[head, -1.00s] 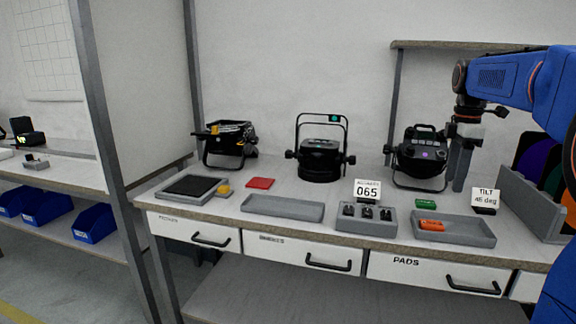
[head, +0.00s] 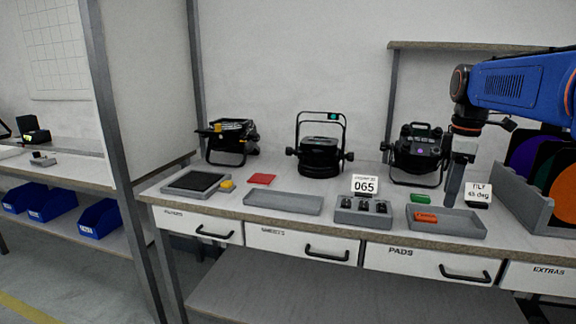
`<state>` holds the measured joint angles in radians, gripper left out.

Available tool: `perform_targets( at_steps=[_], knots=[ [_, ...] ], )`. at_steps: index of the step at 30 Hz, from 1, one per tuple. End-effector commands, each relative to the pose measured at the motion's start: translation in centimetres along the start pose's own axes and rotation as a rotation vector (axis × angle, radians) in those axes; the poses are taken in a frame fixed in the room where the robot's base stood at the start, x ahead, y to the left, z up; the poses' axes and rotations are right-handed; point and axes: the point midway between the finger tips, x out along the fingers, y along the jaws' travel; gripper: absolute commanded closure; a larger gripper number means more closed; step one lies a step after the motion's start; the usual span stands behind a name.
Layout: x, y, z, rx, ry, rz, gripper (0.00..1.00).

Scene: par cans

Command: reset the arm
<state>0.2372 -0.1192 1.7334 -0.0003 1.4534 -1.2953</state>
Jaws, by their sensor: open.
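My blue arm (head: 510,82) reaches in from the right edge, above the right part of the bench. My gripper (head: 454,192) hangs down from its end with grey fingers, in front of the wall and to the right of the right par can (head: 417,150). It is open and I see nothing held in it. Its lower end is near the tilt card (head: 478,192). The middle par can (head: 320,157) and the left par can (head: 231,142) stand on the bench, apart from the gripper.
A small-parts holder (head: 347,218) stands under the 065 card (head: 364,185). An empty tray (head: 283,204) lies left of centre.

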Motion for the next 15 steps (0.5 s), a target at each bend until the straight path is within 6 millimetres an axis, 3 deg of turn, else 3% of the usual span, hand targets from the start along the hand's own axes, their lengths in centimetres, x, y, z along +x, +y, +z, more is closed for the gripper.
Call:
perform_targets(
  at_steps=[8,15],
  knots=[
    [2.0,-7.8,-0.3,0.245,0.041,0.073,0.51],
    [5.2,-14.9,0.1,0.491,0.104,0.127,0.51]
  ],
)
